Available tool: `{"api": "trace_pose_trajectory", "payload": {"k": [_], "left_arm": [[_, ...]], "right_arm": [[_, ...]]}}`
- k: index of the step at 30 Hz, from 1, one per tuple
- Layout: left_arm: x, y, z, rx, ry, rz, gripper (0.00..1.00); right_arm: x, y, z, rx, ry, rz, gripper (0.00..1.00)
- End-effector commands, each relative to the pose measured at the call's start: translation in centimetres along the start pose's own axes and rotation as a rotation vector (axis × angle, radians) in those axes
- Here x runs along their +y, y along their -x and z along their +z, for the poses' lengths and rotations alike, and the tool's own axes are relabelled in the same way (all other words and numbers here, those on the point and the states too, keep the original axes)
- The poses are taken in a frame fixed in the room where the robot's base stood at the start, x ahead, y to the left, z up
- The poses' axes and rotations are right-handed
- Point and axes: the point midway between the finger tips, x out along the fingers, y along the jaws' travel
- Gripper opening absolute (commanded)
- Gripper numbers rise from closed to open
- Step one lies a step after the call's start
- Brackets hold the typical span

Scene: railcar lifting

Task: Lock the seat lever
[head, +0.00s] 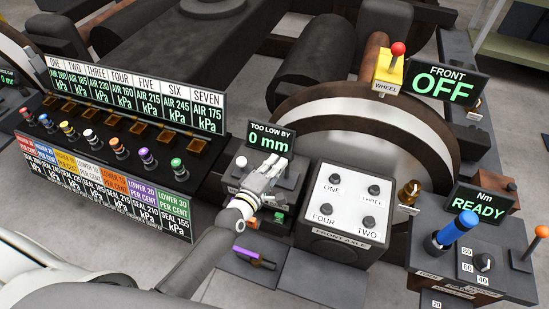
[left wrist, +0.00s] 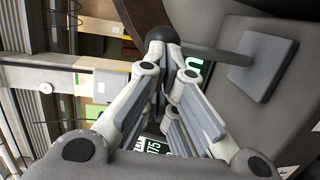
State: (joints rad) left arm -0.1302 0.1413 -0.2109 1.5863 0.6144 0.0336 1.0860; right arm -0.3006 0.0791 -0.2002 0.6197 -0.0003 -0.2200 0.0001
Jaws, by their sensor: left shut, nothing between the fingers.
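No part that I can read as labelled "seat" shows, so I cannot tell which lever is the seat lever. My left gripper (head: 272,168) is shut and empty, over the console below the "TOO LOW BY 0 mm" display (head: 269,139). In the left wrist view its fingers (left wrist: 165,88) are closed together. A dark ball knob (left wrist: 163,34) on a grey rod lies at or just beyond the fingertips; I cannot tell whether they touch. A purple-handled lever (head: 254,258) lies on the front of the console. My right gripper is not in view.
A panel of coloured knobs (head: 90,135) stands left. The "FRONT AXLE" box (head: 345,210) with several knobs is right of my gripper. Further right are a blue-handled lever (head: 455,230) and an orange knob (head: 541,231). A red-knobbed "WHEEL" lever (head: 397,50) stands behind.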

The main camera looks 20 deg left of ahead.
Motion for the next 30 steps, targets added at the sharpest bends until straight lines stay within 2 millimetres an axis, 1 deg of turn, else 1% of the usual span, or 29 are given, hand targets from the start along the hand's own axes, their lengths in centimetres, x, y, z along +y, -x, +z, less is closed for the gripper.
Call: {"api": "trace_pose_trajectory", "payload": {"k": [1,3,9,11,13,17,21,30], "left_arm": [[1.4,-0.3,0.0,0.001,0.007,-0.026,0.0],[1.6,-0.7,-0.1,0.002,0.014,-0.068,0.0],[2.0,-2.0,-0.3,0.001,0.033,-0.192,0.0],[1.8,-2.4,-0.3,0.0,0.039,-0.22,0.0],[1.5,-2.8,-0.4,-0.001,0.043,-0.241,0.0],[1.0,-3.6,-0.5,-0.003,0.043,-0.251,0.0],[1.1,-4.5,-0.6,-0.002,0.043,-0.249,0.0],[1.2,-5.5,-0.8,-0.002,0.042,-0.247,0.0]], "right_arm": [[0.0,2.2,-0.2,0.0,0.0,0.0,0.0],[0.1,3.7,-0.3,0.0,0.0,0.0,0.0],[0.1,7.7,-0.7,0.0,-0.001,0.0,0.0],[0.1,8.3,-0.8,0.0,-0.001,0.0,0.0],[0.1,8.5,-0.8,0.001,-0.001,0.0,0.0],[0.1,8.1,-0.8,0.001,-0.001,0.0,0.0],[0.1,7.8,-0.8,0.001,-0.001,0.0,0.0],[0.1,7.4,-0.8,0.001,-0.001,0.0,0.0]]}}
